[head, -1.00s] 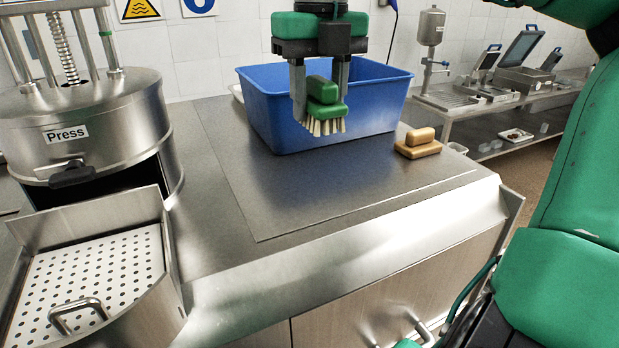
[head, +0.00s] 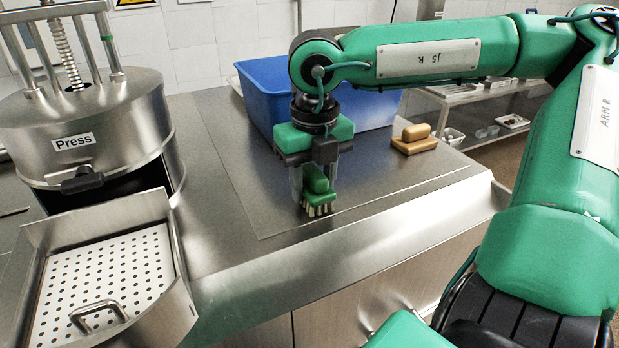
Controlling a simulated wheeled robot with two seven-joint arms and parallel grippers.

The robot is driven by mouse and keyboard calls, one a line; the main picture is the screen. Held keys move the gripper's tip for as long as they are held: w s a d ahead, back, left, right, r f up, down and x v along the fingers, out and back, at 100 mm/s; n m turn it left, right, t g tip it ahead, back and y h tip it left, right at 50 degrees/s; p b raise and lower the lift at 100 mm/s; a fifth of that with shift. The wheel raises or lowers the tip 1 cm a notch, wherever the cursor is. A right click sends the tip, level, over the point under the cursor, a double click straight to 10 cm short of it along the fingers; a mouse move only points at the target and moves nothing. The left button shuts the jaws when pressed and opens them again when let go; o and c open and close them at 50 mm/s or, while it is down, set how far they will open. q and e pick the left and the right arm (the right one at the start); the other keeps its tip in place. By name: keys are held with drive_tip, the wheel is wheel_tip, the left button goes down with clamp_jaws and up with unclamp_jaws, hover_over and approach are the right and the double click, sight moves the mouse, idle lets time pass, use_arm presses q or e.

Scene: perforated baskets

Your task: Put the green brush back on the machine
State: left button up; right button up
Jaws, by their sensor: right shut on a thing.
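The green brush (head: 319,186) has a green grip and pale bristles that point down. My right gripper (head: 316,184) is shut on it and holds it upright over the front part of the steel worktop. I cannot tell whether the bristles touch the steel. The machine is the steel press (head: 92,125), labelled "Press", at the left. Its open tray (head: 60,300) with a perforated white bottom and a handle juts out in front. My left gripper is not in view.
A blue tub (head: 265,88) stands behind my right gripper, partly hidden by it. A tan brush (head: 415,140) lies at the right of the steel worktop (head: 235,165). The worktop between press and gripper is clear. A rear bench with equipment stands at the right.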

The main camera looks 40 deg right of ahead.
sight(313, 167)
drive_tip(key=shift+s, duration=0.1)
drive_tip(key=shift+d+f+b, duration=0.1)
drive_tip(key=shift+f+b, duration=0.05)
drive_tip(key=shift+b, duration=0.15)
drive_tip(key=o, duration=0.7)
drive_tip(key=shift+c, duration=0.2)
drive_tip(key=o, duration=0.3)
drive_tip(key=shift+a, duration=0.25)
drive_tip(key=shift+o, duration=0.2)
drive_tip(key=shift+w+a, duration=0.25)
drive_tip(key=shift+a, duration=0.2)
drive_tip(key=shift+r+p, duration=0.3)
drive_tip(key=shift+p, duration=0.1)
drive_tip(key=r+b, duration=0.1)
drive_tip(key=r, duration=0.2)
drive_tip(key=d+r+b, duration=0.1)
drive_tip(key=r, duration=0.3)
drive_tip(key=r+b, duration=0.1)
drive_tip(key=r, duration=0.3)
drive_tip(key=shift+d+r, duration=0.25)
drive_tip(key=shift+r, duration=0.15)
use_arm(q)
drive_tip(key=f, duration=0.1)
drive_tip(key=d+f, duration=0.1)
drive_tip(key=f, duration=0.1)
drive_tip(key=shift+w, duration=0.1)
